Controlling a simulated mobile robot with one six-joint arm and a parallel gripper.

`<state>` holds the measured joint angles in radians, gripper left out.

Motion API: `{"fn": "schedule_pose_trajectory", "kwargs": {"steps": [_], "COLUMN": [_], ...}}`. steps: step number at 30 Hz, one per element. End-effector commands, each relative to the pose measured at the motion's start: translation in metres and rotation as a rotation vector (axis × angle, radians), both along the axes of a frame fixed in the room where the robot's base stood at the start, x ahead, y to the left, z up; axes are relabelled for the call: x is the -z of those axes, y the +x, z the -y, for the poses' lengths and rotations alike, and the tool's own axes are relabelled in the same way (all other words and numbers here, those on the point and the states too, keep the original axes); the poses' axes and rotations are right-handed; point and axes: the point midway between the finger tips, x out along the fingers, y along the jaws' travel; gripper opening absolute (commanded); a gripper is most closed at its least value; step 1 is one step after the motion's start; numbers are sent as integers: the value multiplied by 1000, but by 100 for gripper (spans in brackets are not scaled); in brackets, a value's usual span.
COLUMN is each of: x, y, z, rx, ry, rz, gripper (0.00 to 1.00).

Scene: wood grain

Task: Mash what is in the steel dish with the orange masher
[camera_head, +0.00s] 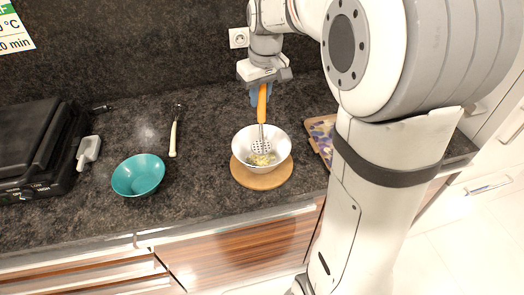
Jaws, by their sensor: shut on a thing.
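My gripper (260,88) is shut on the orange handle of the masher (262,105), which stands nearly upright below it. The masher's perforated metal head is down inside the steel dish (281,144), over pale yellowish food (263,160). I cannot tell whether the head presses on the food or stays just above it. The steel dish sits on a round wooden board (264,182) on the dark counter.
A teal bowl (138,174) and a wooden-handled utensil (173,138) lie to the left. Further left are a white scoop (89,150) and a black appliance (35,150). A patterned board (323,135) is close on the right. The counter's front edge is just below the round board.

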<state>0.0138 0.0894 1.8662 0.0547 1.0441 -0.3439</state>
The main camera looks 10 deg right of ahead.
Motion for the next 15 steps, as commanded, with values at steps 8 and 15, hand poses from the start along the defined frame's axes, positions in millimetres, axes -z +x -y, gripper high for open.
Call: {"fn": "schedule_pose_trajectory", "kwargs": {"steps": [8,15], "x": [-16,-17], "y": [0,0], "z": [0,0], "rx": [0,0], "ry": [0,0], "rz": [1,1], "gripper": [0,0]}}
